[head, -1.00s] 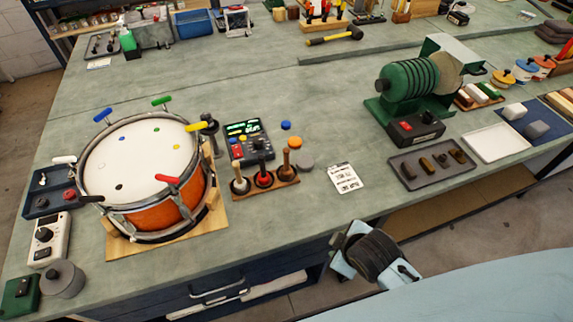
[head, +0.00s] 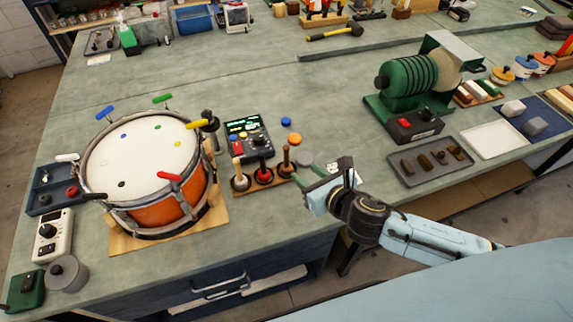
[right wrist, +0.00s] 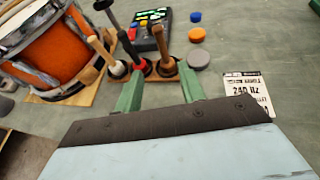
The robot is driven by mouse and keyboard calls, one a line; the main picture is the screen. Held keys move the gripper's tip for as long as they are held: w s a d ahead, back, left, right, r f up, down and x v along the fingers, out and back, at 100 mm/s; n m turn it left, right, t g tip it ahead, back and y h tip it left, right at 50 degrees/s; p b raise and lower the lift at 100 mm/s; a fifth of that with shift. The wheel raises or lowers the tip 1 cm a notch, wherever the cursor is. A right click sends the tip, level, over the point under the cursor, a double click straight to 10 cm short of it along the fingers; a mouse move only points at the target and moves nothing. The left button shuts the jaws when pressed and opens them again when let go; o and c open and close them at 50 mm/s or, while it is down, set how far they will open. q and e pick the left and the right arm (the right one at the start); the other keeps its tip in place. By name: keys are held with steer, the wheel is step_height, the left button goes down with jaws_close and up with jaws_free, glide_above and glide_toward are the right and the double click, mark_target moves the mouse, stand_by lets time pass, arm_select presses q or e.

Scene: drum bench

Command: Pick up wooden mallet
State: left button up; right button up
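Three mallets stand upright in a small wooden rack (head: 263,180) right of the drum. One has a pale handle (head: 237,170), the middle one is red and dark (head: 264,172), and the right one has a brown wooden handle (head: 286,158). In the right wrist view the brown mallet (right wrist: 159,44) stands ahead of the fingers, with the pale one (right wrist: 102,52) further left. My right gripper (head: 326,182) is over the bench's front part, right of the rack; its green fingers (right wrist: 160,92) are apart with nothing between them. My left gripper is not in view.
The orange drum (head: 155,210) with coloured keys stands left of the rack. A control box (head: 247,140) is behind it. Blue, orange and grey discs lie right of the box. A printed card (right wrist: 247,92) lies near my right gripper. A tray (head: 430,162) is further right.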

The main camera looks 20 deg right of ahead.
mark_target(288, 156)
steer(key=x, duration=0.8)
steer(key=shift+b, duration=0.35)
steer(key=shift+r+x, duration=0.2)
steer(key=shift+x, duration=1.15)
steer(key=shift+r+x, duration=0.2)
steer(key=shift+x, duration=1.15)
steer(key=shift+w+d, duration=0.15)
steer(key=shift+w, duration=0.05)
jaws_close()
